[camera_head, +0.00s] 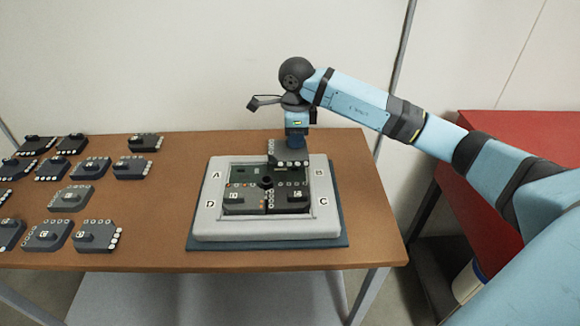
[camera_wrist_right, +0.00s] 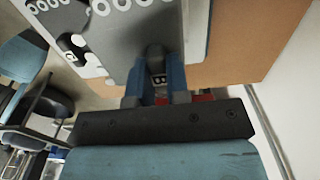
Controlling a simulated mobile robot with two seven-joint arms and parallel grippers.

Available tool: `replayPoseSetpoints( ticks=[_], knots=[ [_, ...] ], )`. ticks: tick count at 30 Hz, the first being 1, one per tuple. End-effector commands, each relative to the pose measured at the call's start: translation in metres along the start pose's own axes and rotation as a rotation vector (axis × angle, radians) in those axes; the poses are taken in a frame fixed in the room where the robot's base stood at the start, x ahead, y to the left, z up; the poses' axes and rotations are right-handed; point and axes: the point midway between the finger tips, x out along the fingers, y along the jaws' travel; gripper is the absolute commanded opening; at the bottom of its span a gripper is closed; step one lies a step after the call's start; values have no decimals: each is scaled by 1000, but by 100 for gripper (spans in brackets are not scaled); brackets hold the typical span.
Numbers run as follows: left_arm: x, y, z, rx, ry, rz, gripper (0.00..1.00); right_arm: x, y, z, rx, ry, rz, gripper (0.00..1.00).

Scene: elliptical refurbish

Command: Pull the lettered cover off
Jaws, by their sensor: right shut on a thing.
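A light grey housing (camera_head: 210,225) with corner letters A, B, C and D sits on a dark blue mat (camera_head: 342,238). My right gripper (camera_head: 296,143) is above the back of the housing, near letter B. It is shut on the knob of a dark cover (camera_head: 288,153), whose row of pale round tabs faces front. The cover appears to be above the back right section; the exact gap cannot be told. Dark covers (camera_head: 240,200) fill the front sections. My left gripper is not in view.
Several dark lettered covers (camera_head: 97,235) with pale tabs lie on the left of the brown table (camera_head: 160,205). A red surface (camera_head: 530,130) stands at the right. The table right of the mat is clear. A wall rises close behind the table.

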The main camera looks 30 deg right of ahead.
Motion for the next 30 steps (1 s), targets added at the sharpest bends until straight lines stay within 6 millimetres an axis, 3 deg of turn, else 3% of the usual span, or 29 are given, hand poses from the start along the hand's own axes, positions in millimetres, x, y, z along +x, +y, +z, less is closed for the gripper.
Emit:
replayPoseSetpoints(
  ticks=[18,30],
  knots=[
    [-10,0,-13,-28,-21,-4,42,-53,0,0,0,-1,-2,0],
    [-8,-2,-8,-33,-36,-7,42,-60,0,0,0,-1,0,0]
  ],
)
